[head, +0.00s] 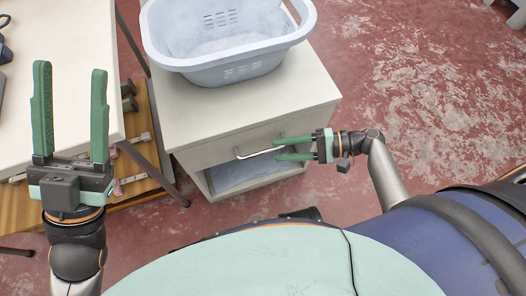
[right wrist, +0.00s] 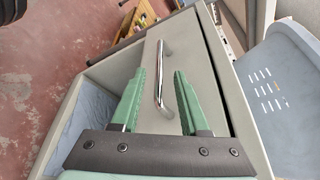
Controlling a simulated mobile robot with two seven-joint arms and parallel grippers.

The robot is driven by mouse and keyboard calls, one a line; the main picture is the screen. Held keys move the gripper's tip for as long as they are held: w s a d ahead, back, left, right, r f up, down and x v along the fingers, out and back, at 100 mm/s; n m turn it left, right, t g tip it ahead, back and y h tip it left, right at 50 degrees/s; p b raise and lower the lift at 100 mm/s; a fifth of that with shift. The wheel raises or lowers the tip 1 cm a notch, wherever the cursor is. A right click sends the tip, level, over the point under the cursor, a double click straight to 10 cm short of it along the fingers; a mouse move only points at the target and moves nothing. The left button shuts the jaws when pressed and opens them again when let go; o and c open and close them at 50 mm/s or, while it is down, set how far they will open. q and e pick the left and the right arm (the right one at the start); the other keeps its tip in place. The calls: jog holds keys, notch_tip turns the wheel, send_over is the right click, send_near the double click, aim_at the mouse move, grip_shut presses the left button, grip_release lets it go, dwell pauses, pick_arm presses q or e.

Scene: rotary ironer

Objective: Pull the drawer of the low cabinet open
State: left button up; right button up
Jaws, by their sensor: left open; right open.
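The low cabinet (head: 180,108) is pale grey, with a drawer (head: 220,150) at the top of its front and an open compartment below. The drawer's silver bar handle (head: 258,153) also shows in the right wrist view (right wrist: 158,88). My right gripper (head: 276,148) is open at the handle; in the right wrist view its green fingers (right wrist: 158,85) stand on either side of the bar, with gaps visible. A narrow dark gap runs along the drawer's edge there. My left gripper (head: 70,75) is open and empty, fingers pointing up, left of the cabinet.
A light blue laundry basket (head: 225,62) stands on the cabinet top. Folded blue cloth (head: 245,173) lies in the lower compartment. A white table (head: 55,105) stands at left. Red worn floor (head: 430,90) is clear at right.

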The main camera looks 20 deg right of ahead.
aim_at(270, 151)
jog(key=shift+b+x, duration=0.55)
jog(key=shift+x, duration=2.25)
grip_shut()
